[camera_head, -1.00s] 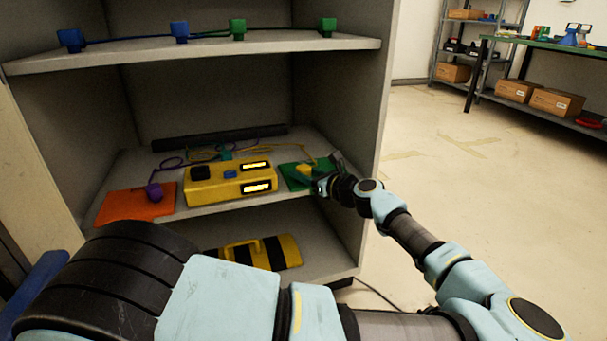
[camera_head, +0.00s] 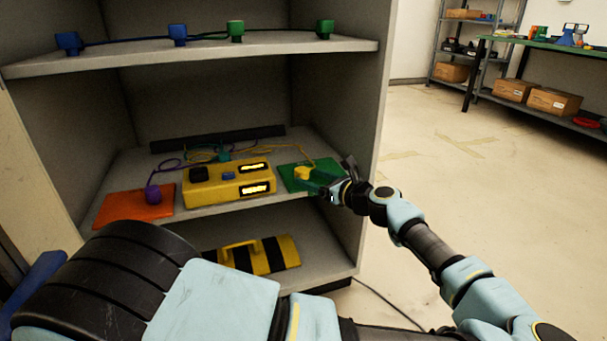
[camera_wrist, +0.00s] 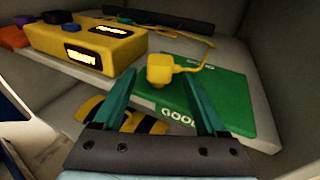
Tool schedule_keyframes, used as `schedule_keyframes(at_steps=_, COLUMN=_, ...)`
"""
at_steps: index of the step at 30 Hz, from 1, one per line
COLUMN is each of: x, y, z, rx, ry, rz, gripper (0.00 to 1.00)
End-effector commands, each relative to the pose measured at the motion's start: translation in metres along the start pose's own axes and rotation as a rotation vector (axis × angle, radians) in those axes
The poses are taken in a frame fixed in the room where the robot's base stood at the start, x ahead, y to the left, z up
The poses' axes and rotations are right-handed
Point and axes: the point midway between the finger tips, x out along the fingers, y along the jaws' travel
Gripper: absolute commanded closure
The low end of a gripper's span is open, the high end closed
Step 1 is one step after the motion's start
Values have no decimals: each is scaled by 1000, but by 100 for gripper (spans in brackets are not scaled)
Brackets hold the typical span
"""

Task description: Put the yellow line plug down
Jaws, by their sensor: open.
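The yellow line plug (camera_head: 303,173) rests on the green mat (camera_head: 288,183) at the right of the middle shelf, with its yellow cord running back. In the wrist view the yellow line plug (camera_wrist: 160,70) stands on the green mat (camera_wrist: 235,115), which bears white lettering partly reading "GOOD". My gripper (camera_head: 322,183) is just in front of and to the right of the plug. In the wrist view my gripper's (camera_wrist: 162,85) two green fingers are spread apart, with the plug beyond and between their tips, clear of both.
A yellow box (camera_head: 228,184) with two lit displays stands left of the green mat. An orange mat (camera_head: 120,209) with a purple plug (camera_head: 153,194) lies farther left. The cabinet's right wall (camera_head: 345,110) is close to my arm. The upper shelf (camera_head: 200,58) hangs above.

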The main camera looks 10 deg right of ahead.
Motion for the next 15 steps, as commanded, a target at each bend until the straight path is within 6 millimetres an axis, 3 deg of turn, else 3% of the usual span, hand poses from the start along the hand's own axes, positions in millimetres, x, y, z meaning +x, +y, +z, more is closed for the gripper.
schedule_keyframes(at_steps=6, x=-47, y=-1, z=1, rx=1, ry=1, rz=-3, gripper=26)
schedule_keyframes(at_steps=15, x=-74, y=0, z=0, rx=1, ry=-1, rz=1, gripper=26)
